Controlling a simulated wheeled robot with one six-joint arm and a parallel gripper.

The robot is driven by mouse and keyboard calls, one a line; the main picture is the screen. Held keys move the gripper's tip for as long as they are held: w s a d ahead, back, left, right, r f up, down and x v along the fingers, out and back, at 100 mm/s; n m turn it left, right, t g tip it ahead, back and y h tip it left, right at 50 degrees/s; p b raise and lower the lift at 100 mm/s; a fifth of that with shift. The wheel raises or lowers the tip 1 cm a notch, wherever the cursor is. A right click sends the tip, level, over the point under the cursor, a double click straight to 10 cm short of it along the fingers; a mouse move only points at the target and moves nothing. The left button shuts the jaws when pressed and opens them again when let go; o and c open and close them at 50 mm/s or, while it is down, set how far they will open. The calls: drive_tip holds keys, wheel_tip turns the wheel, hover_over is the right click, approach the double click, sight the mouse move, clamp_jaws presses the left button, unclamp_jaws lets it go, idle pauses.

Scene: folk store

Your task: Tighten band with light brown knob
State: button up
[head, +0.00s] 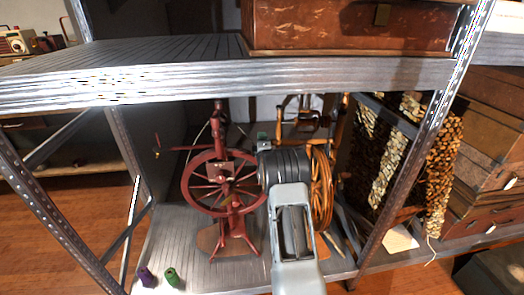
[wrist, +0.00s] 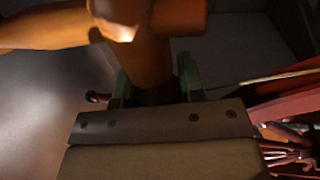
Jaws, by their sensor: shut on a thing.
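A light brown wooden spinning wheel (head: 321,190) stands on the lower shelf, partly hidden behind my arm. A dark red spinning wheel (head: 226,184) stands to its left. In the wrist view, the green fingers of my gripper (wrist: 154,84) are shut on either side of a brown turned wooden part, seemingly the light brown knob (wrist: 152,62). An orange-brown wooden piece (wrist: 178,16) lies just beyond it. In the head view my arm hides most of the gripper, with a bit of green showing. The band cannot be made out clearly.
The upper metal shelf (head: 150,80) runs close above, with a brown case (head: 350,25) on it. Metal uprights stand at both sides. A purple spool (head: 146,276) and a green spool (head: 172,277) sit at the front left. Dark red wood (wrist: 290,105) is close at right in the wrist view.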

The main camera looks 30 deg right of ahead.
drive_tip(key=f+t+h+b, duration=0.1)
drive_tip(key=t+b, duration=0.1)
drive_tip(key=b, duration=0.5)
drive_tip(key=shift+f+b, duration=0.15)
drive_tip(key=shift+b, duration=0.25)
drive_tip(key=t+b, duration=0.1)
drive_tip(key=b, duration=0.2)
drive_tip(key=t+b, duration=0.1)
drive_tip(key=b, duration=0.2)
drive_tip(key=shift+s+r+h, duration=0.1)
drive_tip(key=shift+r+h, duration=0.15)
drive_tip(key=shift+h, duration=0.05)
drive_tip(key=t+b, duration=0.1)
drive_tip(key=b, duration=0.2)
drive_tip(key=r+t+h+b, duration=0.1)
drive_tip(key=b, duration=0.3)
drive_tip(key=shift+s+a+n, duration=0.1)
drive_tip(key=shift+n, duration=0.2)
drive_tip(key=shift+r+t+b, duration=0.25)
drive_tip(key=shift+t+b, duration=0.25)
drive_tip(key=shift+b, duration=0.15)
drive_tip(key=shift+r, duration=0.15)
drive_tip(key=o, duration=0.9)
drive_tip(key=shift+s, duration=0.1)
drive_tip(key=v, duration=1.3)
drive_tip(key=shift+a+f, duration=0.15)
drive_tip(key=shift+f, duration=0.3)
